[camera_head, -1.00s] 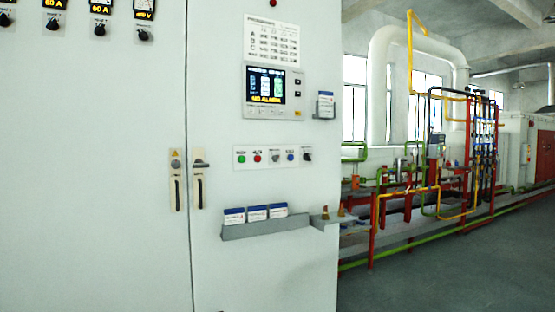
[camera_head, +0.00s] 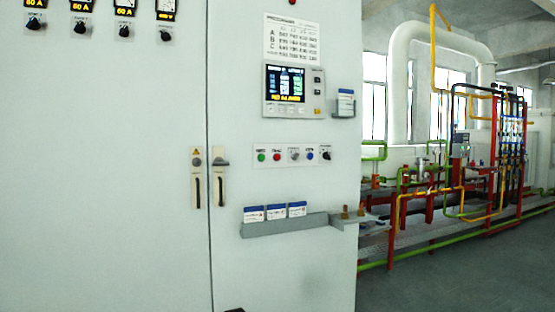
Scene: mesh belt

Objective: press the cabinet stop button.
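The light grey cabinet (camera_head: 285,275) fills the left and middle of the head view. On its right door is a white strip with a row of small controls (camera_head: 294,155). My gripper is not clearly in view. A small dark shape (camera_head: 235,310) shows at the bottom edge; I cannot tell what it is.
A display panel (camera_head: 293,91) is above the strip. A grey shelf with cards (camera_head: 290,228) juts out below it, and a card holder (camera_head: 345,103) is at the right edge. Two door handles (camera_head: 219,180) flank the seam. Pipework (camera_head: 470,150) stands behind, right; floor (camera_head: 470,265) there is clear.

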